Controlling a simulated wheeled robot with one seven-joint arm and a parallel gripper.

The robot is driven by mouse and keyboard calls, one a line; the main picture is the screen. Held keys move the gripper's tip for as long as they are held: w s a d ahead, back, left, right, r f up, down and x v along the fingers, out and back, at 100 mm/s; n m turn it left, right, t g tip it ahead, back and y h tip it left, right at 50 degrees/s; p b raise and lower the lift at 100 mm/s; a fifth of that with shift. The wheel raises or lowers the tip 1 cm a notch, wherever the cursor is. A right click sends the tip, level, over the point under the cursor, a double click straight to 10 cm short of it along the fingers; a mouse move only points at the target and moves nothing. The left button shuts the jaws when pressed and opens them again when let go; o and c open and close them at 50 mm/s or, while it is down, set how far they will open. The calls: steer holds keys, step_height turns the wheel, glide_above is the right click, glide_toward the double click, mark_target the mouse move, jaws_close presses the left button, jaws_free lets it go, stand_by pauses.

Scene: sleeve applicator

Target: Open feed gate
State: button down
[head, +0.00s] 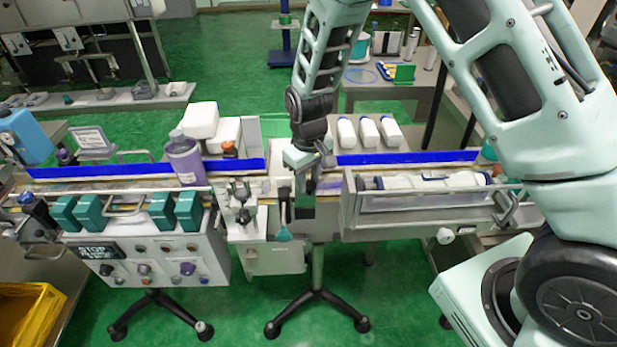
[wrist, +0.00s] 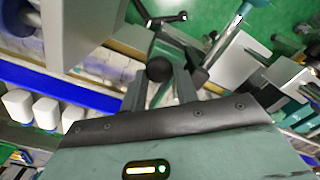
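My gripper (head: 305,196) points down over the middle of the conveyor line, at the break between the left and right sections. In the wrist view its two dark fingers (wrist: 160,88) stand apart. A round black knob (wrist: 160,69) shows between them, close to both; whether they touch it is unclear. The knob sits by a dark bracket or lever part (wrist: 172,48) at the line. I cannot tell for sure which part is the feed gate; in the head view my gripper hides much of this spot.
A purple-tinted bottle (head: 185,160) stands on the left conveyor. A clear-fronted trough (head: 425,202) lies to the right. The control box (head: 150,255) is at front left.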

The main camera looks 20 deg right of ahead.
steer(key=s+a, duration=0.2)
steer(key=s, duration=0.6)
steer(key=shift+s+a, duration=0.2)
steer(key=shift+a, duration=0.2)
steer(key=c, duration=1.1)
jaws_free()
steer(key=shift+o, duration=0.2)
steer(key=shift+r, duration=0.1)
step_height(320, 180, up, 17)
steer(key=b, duration=0.2)
steer(key=shift+r, duration=0.15)
